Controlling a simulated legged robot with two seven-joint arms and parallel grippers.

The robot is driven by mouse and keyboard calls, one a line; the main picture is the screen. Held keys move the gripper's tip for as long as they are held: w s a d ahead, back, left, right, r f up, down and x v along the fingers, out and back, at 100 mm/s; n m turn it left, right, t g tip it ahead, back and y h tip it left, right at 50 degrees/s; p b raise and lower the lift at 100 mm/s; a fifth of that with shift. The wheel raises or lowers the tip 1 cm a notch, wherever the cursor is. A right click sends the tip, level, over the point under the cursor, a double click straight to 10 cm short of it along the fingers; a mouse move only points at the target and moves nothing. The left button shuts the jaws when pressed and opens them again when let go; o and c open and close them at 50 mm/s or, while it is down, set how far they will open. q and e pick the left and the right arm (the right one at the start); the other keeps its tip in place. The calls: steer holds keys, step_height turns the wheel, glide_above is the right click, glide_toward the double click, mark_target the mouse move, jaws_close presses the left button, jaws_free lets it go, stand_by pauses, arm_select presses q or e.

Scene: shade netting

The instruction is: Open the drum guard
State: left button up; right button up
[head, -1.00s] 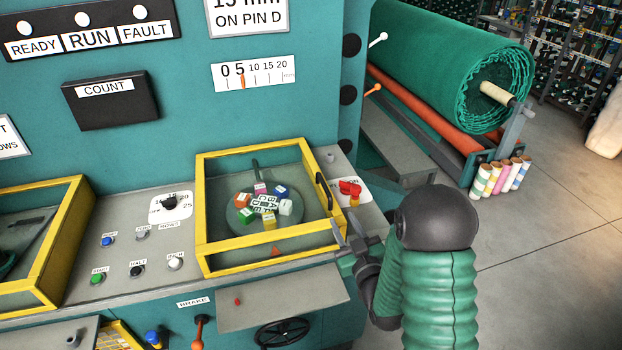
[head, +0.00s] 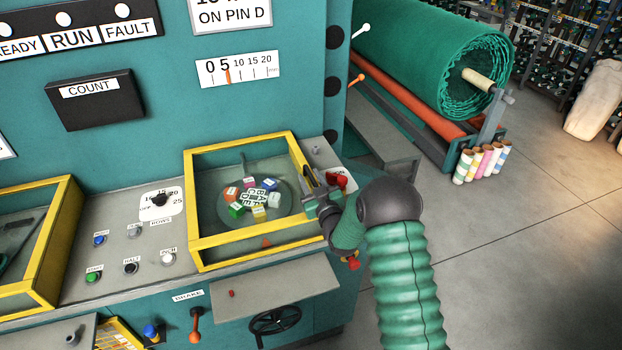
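The drum guard (head: 222,254) is a yellow-framed box with a clear top, on the grey console. It looks closed. Under it the round drum (head: 231,192) shows, with several coloured lettered blocks around its middle. My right gripper (head: 314,186) is at the guard's right side, where its dark handle was visible earlier. The gripper and its arm now cover most of that handle. I cannot tell whether the fingers are around the handle or only beside it, or whether they are shut. My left gripper is not in view.
A red knob (head: 338,178) sits just right of my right gripper, partly hidden. A second yellow-framed guard (head: 52,236) stands at the left. Buttons and a dial (head: 160,200) lie between the guards. A green netting roll (head: 430,60) is at the back right. Floor at right is clear.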

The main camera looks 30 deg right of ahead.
jaws_close()
steer(key=shift+d, duration=0.15)
steer(key=shift+s+f, duration=0.1)
steer(key=shift+f, duration=0.05)
stand_by(1.0)
